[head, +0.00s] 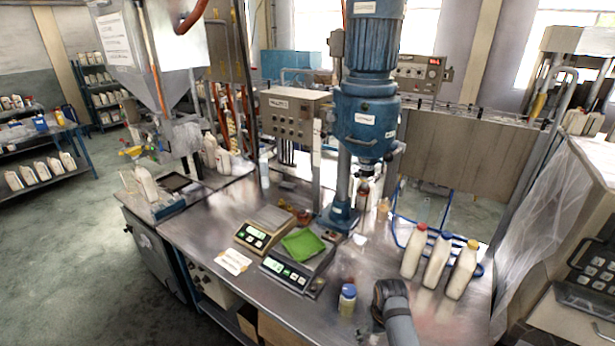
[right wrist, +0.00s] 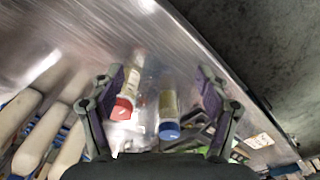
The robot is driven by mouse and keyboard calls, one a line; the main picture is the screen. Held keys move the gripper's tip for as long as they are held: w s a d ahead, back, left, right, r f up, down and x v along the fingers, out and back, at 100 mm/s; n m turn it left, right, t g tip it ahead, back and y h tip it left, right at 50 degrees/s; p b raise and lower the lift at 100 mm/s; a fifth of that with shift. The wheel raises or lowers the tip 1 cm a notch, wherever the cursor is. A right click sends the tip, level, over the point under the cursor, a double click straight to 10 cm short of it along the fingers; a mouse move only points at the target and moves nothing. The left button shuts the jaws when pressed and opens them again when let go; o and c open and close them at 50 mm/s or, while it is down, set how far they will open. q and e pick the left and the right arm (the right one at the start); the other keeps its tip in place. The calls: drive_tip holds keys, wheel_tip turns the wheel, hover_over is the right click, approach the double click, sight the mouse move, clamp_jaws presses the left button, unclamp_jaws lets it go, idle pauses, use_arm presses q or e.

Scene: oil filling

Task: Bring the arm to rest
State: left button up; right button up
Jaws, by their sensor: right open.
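My right gripper (head: 378,302) is at the front of the steel bench in the head view, its arm coming in from the bottom edge. In the right wrist view its two fingers (right wrist: 160,85) are spread wide, with nothing gripped. A small jar with a blue cap (head: 347,301) stands just left of this gripper; a blue-capped jar (right wrist: 168,112) also shows between and beyond the fingers in the right wrist view. A red-capped bottle (right wrist: 131,88) shows there too, beside the left finger. I cannot tell if either touches the fingers. My left gripper is not in view.
Three white bottles (head: 437,259) with red, blue and orange caps stand right of the gripper. Two scales stand to the left, one with a green cloth (head: 302,243). A blue filling machine (head: 365,120) rises behind. Bare bench (head: 330,325) lies at the front edge.

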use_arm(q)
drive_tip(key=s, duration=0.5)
use_arm(e)
drive_tip(key=s+d+r+t, duration=0.2)
drive_tip(key=s+r, duration=0.2)
drive_tip(key=s, duration=0.6)
drive_tip(key=s+d+r+t, duration=0.1)
drive_tip(key=s+d+r, duration=0.3)
drive_tip(key=s, duration=0.7)
wheel_tip(320, 180, down, 34)
drive_tip(key=s+d+f+g+b, duration=0.1)
drive_tip(key=s+d+g+b, duration=0.1)
drive_tip(key=b, duration=0.6)
use_arm(q)
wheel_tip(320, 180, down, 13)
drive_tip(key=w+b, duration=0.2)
drive_tip(key=b, duration=0.3)
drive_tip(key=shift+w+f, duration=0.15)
use_arm(e)
drive_tip(key=s+f, duration=1.8)
drive_tip(key=f, duration=0.2)
drive_tip(key=shift+s+d+m+g+h, duration=0.15)
drive_tip(key=shift+d+m+g+h, duration=0.15)
drive_tip(key=shift+d+m, duration=0.1)
